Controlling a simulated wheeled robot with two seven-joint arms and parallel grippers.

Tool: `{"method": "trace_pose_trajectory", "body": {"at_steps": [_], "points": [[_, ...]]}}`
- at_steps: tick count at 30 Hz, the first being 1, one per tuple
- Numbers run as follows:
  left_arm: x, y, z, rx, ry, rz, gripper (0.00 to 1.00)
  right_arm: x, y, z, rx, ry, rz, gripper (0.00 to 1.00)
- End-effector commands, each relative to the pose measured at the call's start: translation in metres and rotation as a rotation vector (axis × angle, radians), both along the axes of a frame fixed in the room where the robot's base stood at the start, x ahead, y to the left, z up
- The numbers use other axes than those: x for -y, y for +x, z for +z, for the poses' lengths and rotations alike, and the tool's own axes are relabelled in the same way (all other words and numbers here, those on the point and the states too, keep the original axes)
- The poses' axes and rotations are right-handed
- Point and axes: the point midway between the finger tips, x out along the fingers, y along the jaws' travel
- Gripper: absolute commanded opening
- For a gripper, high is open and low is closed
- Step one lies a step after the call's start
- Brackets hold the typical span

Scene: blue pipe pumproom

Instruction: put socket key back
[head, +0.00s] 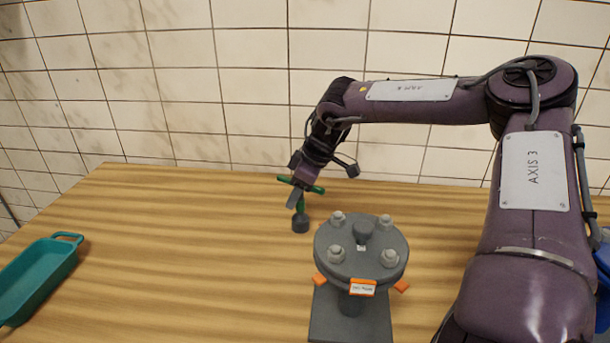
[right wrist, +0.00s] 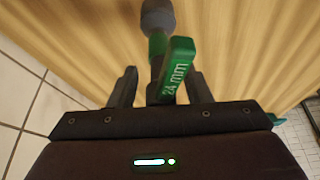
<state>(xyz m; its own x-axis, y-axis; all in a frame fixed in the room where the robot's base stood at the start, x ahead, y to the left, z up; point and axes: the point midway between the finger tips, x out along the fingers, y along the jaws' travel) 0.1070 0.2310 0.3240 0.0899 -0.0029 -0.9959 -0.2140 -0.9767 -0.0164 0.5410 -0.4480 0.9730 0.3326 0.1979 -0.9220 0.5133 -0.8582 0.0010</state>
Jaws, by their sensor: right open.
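The socket key (head: 300,208) has a green T-handle and a dark grey socket end. It stands upright on the wooden table, socket down, left of the flange. In the right wrist view the key (right wrist: 177,68) shows its green bar marked "24 mm". My right gripper (head: 294,190) is at the key's handle. In the right wrist view my right gripper (right wrist: 160,85) is open, with one finger on each side of the green handle. A teal tray (head: 40,277) lies at the table's left edge and looks empty. My left gripper is not in view.
A grey round flange (head: 361,248) with several bolts stands on a grey base at the table's front middle, with orange tags around it. The wooden table (head: 180,240) is clear between the tray and the key. A tiled wall (head: 250,70) rises behind.

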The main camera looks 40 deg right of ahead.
Motion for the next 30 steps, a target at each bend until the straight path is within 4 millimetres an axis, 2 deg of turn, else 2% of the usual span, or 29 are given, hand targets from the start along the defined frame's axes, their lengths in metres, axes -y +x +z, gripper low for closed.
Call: {"method": "trace_pose_trajectory", "body": {"at_steps": [9,15,21,30], "points": [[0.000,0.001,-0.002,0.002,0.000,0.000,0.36,0.013,-0.020,0.061,0.007,0.000,-0.002,0.44],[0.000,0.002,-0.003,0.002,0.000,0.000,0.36,0.020,-0.032,0.091,0.003,-0.001,0.000,0.44],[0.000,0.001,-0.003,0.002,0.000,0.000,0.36,0.022,-0.038,0.103,0.001,0.001,-0.001,0.44],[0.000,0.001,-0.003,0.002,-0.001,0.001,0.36,0.022,-0.038,0.104,0.000,0.001,0.000,0.44]]}}
